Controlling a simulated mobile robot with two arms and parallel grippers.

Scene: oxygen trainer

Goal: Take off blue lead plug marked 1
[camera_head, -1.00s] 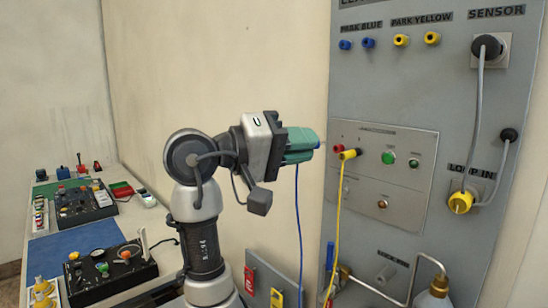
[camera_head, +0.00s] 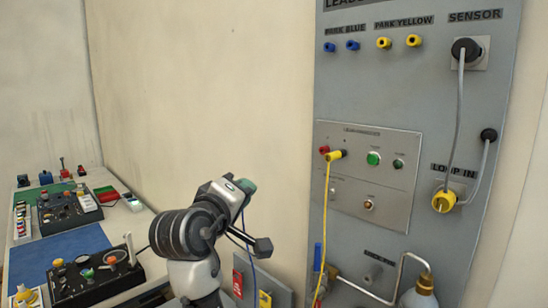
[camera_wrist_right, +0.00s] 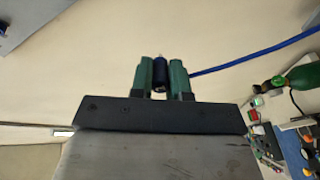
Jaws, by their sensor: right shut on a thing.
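My right gripper (camera_wrist_right: 163,76) is shut on the dark blue lead plug (camera_wrist_right: 160,70) in the right wrist view, with the plug between its green fingers. A blue cable (camera_wrist_right: 245,58) runs off to the right there. In the head view my right gripper (camera_head: 247,187) is left of the panel and clear of it, its fingers mostly hidden by its own wrist. The blue cable (camera_head: 246,240) hangs below it. I cannot read a number on the plug. My left gripper is not in view.
The grey panel (camera_head: 400,100) has a yellow lead plug (camera_head: 337,155) beside a red socket (camera_head: 324,149). Blue park sockets (camera_head: 341,46) and yellow park sockets (camera_head: 398,41) are at the top. A bench (camera_head: 120,215) with control boxes stands at left.

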